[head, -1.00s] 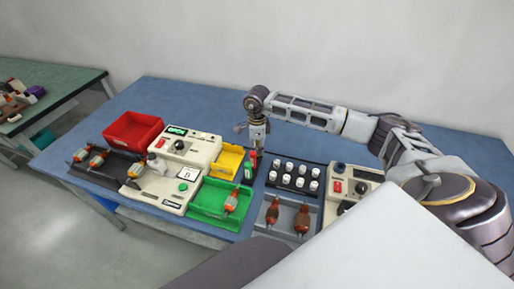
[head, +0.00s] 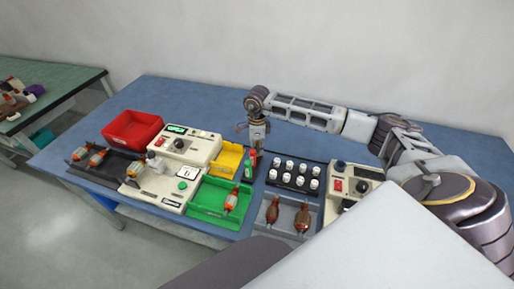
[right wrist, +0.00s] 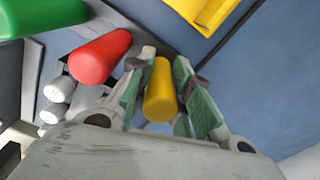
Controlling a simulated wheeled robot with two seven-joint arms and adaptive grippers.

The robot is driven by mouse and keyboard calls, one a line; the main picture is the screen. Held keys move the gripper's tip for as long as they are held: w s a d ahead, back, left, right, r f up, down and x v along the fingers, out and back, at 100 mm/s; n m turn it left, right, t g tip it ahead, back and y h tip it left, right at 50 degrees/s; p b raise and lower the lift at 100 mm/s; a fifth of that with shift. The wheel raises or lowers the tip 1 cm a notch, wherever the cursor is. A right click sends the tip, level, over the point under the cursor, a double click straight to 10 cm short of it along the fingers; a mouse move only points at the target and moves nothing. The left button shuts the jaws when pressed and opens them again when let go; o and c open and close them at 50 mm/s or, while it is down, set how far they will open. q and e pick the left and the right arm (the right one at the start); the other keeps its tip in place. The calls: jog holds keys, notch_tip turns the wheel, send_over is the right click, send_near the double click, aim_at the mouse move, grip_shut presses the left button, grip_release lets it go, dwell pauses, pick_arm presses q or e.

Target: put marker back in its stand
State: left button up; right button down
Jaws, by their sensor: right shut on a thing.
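My right gripper (head: 257,143) is over the middle of the blue table, just right of the yellow bin. In the right wrist view the right gripper (right wrist: 160,92) has its green-padded fingers on either side of a yellow marker (right wrist: 159,92) and is shut on it. A red marker (right wrist: 99,57) stands beside the fingers, apart from the yellow one; it shows small in the head view (head: 253,155). A green marker (head: 248,171) stands just in front of it. The marker stand is mostly hidden, and I cannot tell whether the yellow marker touches it. My left gripper is not in view.
A yellow bin (head: 239,148) and a green bin (head: 203,216) lie close on the left. A black rack with several white spools (head: 287,178) is close on the right. A grey tray (head: 264,228) holds two brown armatures. The blue table behind is clear.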

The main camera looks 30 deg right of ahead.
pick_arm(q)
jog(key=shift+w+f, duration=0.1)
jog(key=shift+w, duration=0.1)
pick_arm(e)
jog(key=shift+f, duration=0.1)
jog(key=c, duration=1.2)
grip_release()
jog(key=shift+c, duration=0.2)
jog(key=shift+r, duration=6)
pick_arm(q)
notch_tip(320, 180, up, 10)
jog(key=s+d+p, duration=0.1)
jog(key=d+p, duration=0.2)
jog(key=p, duration=0.7)
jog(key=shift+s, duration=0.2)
pick_arm(e)
notch_tip(320, 180, up, 10)
